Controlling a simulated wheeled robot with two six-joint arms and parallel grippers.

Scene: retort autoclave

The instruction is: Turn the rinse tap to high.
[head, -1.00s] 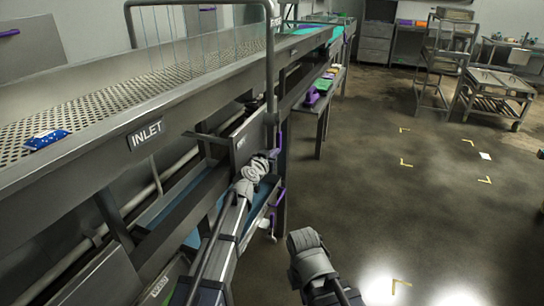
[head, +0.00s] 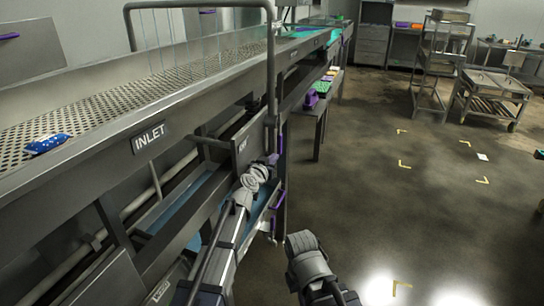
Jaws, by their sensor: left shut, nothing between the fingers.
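My left gripper (head: 269,161) is at the end of the arm reaching up along the bench side. It is shut with nothing in it, close to a small grey panel (head: 242,146) whose lettering is too small to read. Purple handle-like parts (head: 280,138) show on the upright just beyond the fingertips; I cannot tell whether the gripper touches them. I cannot pick out the rinse tap or its setting for certain. My right arm comes in at the bottom centre; its gripper's fingers cannot be made out.
A long steel bench with an INLET sign (head: 149,138) runs along the left, with a blue packet (head: 48,144) on its perforated top. A tall bent rail (head: 271,70) rises near my left gripper. The floor (head: 400,190) to the right is open. Steel carts (head: 493,90) stand far right.

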